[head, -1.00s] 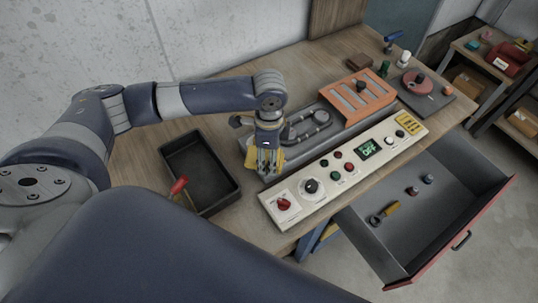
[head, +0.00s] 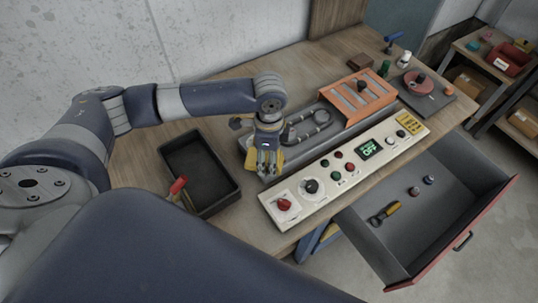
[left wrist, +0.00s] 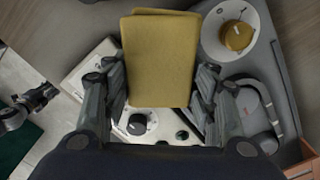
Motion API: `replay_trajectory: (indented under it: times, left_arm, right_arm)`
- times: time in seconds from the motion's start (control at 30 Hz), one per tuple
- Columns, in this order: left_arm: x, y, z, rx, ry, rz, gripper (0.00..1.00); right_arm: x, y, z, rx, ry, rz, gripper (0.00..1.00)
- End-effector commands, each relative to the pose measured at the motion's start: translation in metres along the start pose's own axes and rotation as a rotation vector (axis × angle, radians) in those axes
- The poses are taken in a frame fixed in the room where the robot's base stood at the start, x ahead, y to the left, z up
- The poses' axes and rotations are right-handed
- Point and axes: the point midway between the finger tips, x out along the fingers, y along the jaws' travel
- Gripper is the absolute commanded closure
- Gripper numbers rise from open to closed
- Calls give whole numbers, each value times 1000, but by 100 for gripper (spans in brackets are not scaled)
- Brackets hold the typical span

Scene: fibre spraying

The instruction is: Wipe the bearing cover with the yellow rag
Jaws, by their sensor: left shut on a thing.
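My left gripper (head: 266,163) is shut on the yellow rag (left wrist: 158,58), which sticks out flat between its fingers in the left wrist view. In the head view the rag shows as a yellow patch (head: 250,160) beside the fingers. The gripper is above the left end of the grey fixture, next to the white control panel (head: 312,188). Contact between rag and disc cannot be told.
A black tray (head: 232,193) with a red-handled tool (head: 178,186) at its edge stands left of the gripper. An orange rack (head: 358,100) is to the right. An open drawer (head: 435,220) with a few small items juts out at the front right.

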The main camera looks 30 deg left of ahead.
Motion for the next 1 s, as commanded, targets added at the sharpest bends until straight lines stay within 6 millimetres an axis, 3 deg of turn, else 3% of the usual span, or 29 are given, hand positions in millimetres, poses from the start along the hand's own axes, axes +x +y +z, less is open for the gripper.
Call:
replay_trajectory:
  times: [0.8, 1.0]
  left_arm:
    - [15, 0, 0, 0, 1, 0, 66]
    - [14, -8, -10, 0, 2, 0, 66]
  right_arm:
    - [4, -4, 0, 0, 0, -5, 70]
    - [3, -3, 0, -1, -1, -4, 70]
